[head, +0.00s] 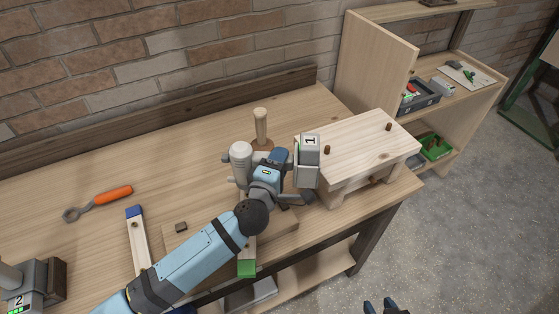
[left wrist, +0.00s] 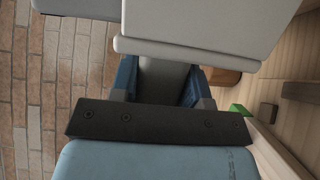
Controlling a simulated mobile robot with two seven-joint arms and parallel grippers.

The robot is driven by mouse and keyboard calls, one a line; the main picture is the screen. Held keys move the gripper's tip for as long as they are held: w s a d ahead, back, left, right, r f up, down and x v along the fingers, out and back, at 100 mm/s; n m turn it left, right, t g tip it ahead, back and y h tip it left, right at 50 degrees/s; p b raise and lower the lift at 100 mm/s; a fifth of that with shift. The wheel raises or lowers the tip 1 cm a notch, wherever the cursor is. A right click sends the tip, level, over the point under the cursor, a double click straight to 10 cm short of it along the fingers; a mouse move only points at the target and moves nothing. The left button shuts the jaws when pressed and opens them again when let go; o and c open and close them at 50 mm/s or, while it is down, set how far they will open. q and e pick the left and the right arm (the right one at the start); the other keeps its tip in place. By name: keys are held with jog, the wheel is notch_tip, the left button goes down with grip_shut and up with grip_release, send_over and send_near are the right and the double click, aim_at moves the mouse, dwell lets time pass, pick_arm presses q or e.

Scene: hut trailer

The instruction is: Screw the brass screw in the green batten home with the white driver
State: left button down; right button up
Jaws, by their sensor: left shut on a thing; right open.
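The white driver (head: 241,158) is in my left gripper (head: 272,168), which is shut on its grey handle, also seen in the left wrist view (left wrist: 162,80). Its head stands over the work board, with a battery marked 1 (head: 307,152) at the other end. The green batten (head: 247,267) shows its green end at the board's front edge; most of it is hidden under my left arm. Its green end also shows in the left wrist view (left wrist: 238,109). The brass screw and the driver's tip are hidden. My right gripper (head: 384,308) is open and empty at the bottom edge.
A wooden stool-like block (head: 358,150) stands right of the driver. A mallet (head: 261,127) stands behind it. A blue-ended batten (head: 138,236), an orange-handled wrench (head: 100,202) and a unit marked 2 (head: 26,290) are on the left. The back left bench is clear.

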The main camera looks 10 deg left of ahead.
aim_at(249, 147)
dwell(0.4)
pick_arm(q)
jog(key=shift+f, duration=0.5)
jog(key=shift+f+b, duration=0.4)
jog(key=shift+f, duration=0.35)
dwell(0.9)
notch_tip(249, 147, up, 3)
jog(key=p, duration=0.4)
jog(key=shift+r, duration=0.2)
jog(key=a+r, duration=0.1)
jog(key=a, duration=0.1)
jog(key=a+r, duration=0.1)
jog(key=a, duration=0.1)
jog(key=a+r, duration=0.2)
jog(key=a, duration=0.1)
jog(key=shift+f, duration=0.1)
dwell(0.5)
